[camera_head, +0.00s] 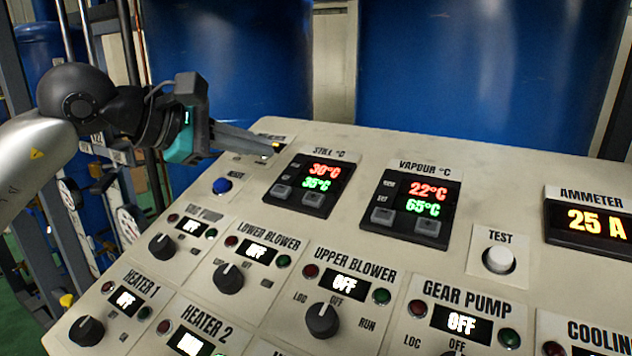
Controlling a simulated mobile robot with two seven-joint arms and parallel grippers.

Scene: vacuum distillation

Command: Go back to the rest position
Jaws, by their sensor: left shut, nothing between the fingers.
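My left gripper (272,149) comes in from the left on my grey and black arm. It is shut and empty, its fingertips over the upper left part of the beige control panel (470,265), just left of the STILL °C display (313,184). The fingertips partly cover a label and a small lit indicator there. Whether they touch the panel, I cannot tell. The STILL display reads 30°C in red and 35°C in green. My right gripper is not in view.
The VAPOUR °C display (411,206) reads 22°C and 65°C. A blue button (222,186), a white TEST button (499,260), an ammeter (590,222) showing 25 A and several black knobs sit on the panel. Large blue tanks (480,70) stand behind it. Pipes and gauges are at left.

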